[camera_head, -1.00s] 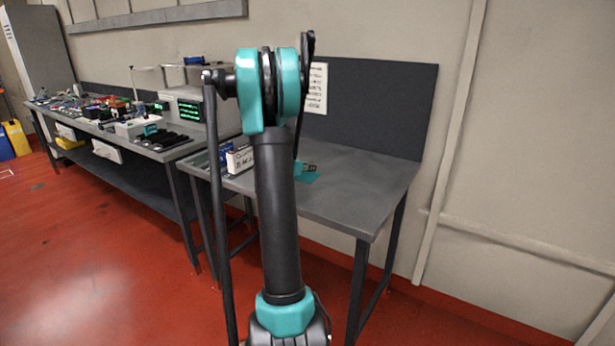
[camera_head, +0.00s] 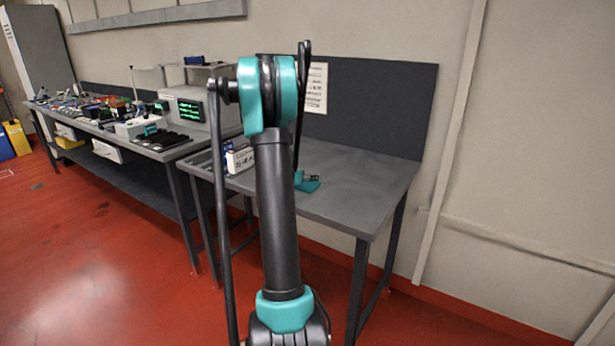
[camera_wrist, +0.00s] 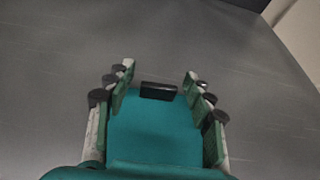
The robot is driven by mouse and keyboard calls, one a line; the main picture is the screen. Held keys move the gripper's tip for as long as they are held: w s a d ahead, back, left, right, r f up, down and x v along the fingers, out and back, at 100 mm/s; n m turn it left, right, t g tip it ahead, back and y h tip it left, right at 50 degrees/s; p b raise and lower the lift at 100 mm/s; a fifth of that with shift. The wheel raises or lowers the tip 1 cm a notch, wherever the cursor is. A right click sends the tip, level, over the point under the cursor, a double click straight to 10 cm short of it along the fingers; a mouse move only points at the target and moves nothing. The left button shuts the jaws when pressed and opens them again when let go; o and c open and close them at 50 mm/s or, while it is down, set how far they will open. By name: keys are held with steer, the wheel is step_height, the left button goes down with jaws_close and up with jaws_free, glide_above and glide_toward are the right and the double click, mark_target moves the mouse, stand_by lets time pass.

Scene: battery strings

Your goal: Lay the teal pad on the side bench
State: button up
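The teal pad (camera_wrist: 155,138) shows in the wrist view between my fingers, flat, with a small black block (camera_wrist: 158,91) at its far end. In the head view the teal pad (camera_head: 309,186) is a small teal patch at the bench top, close under my gripper (camera_head: 314,178). My gripper (camera_wrist: 158,84) is open, with a gap between each finger and the black block. The grey bench top (camera_head: 365,180) lies beneath. I cannot tell whether the pad touches it. My arm hides part of the bench in the head view.
A white box (camera_head: 240,158) stands on this bench left of my arm. A dark panel (camera_head: 380,105) rises behind it. The bench's right part is clear. A longer workbench (camera_head: 150,140) at left holds instruments and many small parts.

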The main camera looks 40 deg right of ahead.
steer(key=v, duration=1.2)
steer(key=shift+s+r, duration=0.1)
steer(key=shift+r, duration=0.05)
steer(key=s+a+f+m+y, duration=0.4)
steer(key=s+a+m, duration=0.3)
steer(key=a, duration=0.4)
steer(key=s+a+f+m+y, duration=0.4)
steer(key=s+a+m, duration=0.4)
steer(key=a, duration=0.3)
steer(key=s+a+f+m+y, duration=0.4)
steer(key=s+a+m, duration=0.3)
steer(key=s+a, duration=0.2)
steer(key=shift+a+f+g+y, duration=0.3)
steer(key=shift+a+g, duration=0.1)
steer(key=shift+a, duration=0.65)
